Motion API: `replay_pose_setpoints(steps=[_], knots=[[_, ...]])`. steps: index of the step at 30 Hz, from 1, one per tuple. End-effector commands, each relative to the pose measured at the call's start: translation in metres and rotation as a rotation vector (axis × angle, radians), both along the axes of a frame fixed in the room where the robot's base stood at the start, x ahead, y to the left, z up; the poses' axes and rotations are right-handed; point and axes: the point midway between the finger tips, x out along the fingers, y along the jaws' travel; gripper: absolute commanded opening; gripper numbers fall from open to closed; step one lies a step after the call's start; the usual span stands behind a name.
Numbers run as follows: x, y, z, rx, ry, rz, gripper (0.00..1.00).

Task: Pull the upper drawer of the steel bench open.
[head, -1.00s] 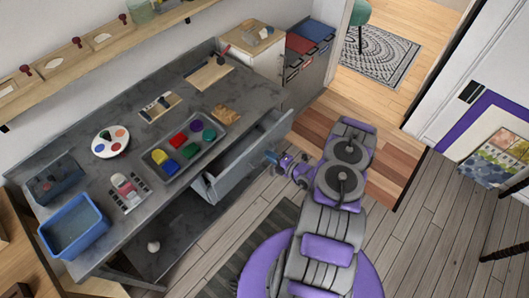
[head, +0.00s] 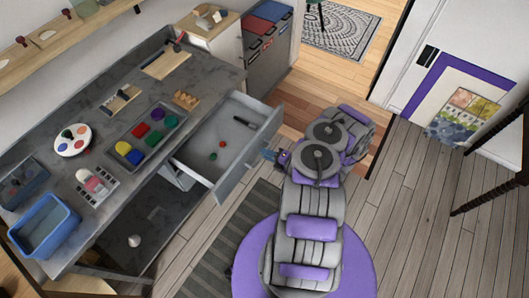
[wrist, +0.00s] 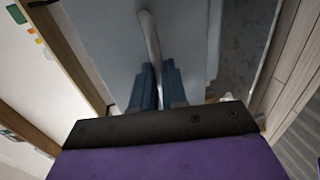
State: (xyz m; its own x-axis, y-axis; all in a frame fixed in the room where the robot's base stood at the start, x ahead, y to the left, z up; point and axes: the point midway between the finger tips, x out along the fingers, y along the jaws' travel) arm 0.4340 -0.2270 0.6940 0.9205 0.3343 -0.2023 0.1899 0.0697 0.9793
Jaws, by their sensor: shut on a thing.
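The steel bench (head: 70,190) runs along the left in the head view. My gripper (head: 268,155) is at the drawer's front panel. In the wrist view the drawer front (wrist: 105,45) fills the middle, with a pale bar handle (wrist: 150,40) running down between the blue fingers of my gripper (wrist: 152,85). The fingers are shut on the handle.
A tray of coloured blocks (head: 146,138), a round palette (head: 73,140) and a blue bin (head: 44,226) stand on the bench top. Below is an open shelf with a small white object (head: 134,241). Wooden floor (head: 400,210) is clear to the right.

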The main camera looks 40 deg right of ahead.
Motion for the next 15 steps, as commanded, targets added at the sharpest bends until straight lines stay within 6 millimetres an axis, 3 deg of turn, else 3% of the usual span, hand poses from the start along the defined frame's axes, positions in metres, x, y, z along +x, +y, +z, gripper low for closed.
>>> replay_pose_setpoints(steps=[10,11,15], knots=[[-0.0012,-0.0007,-0.0028,-0.001,0.007,0.000,0.00],[-0.0012,-0.0008,-0.0028,-0.001,0.006,0.000,0.15],[-0.0008,-0.0007,-0.0020,-0.001,0.004,0.000,0.29]])
